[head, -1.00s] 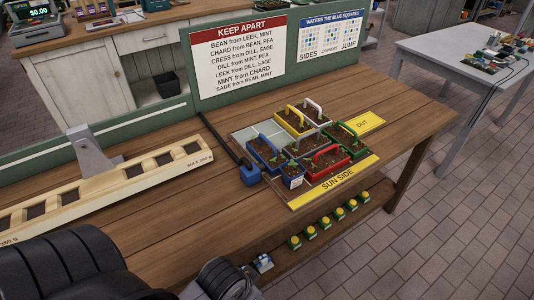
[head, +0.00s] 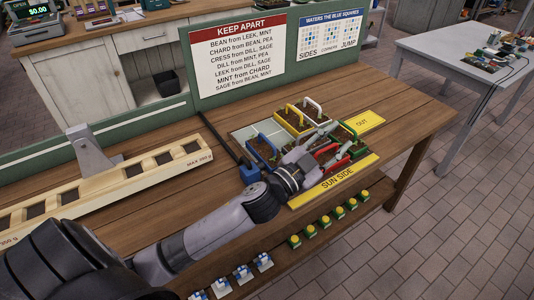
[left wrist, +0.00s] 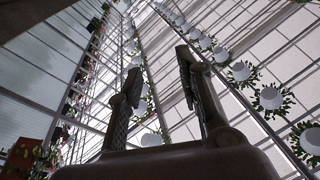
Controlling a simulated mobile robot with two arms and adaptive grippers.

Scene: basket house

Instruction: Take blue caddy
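The blue caddy (head: 254,157) stands at the left of the caddy group on the table, with soil and green seedlings in it. Its right part is close to my left arm. My left gripper (head: 326,139) is over the middle and right caddies, to the right of the blue one. In the left wrist view its two fingers stand apart with nothing between them, pointing up at the glass roof. My right gripper is not in view.
A yellow caddy (head: 287,126), a white-handled caddy (head: 317,113) and a green caddy (head: 350,132) stand close around. A blue block (head: 249,174) with a dark rod lies left. A wooden rack (head: 120,182) stands farther left. The table's right end is clear.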

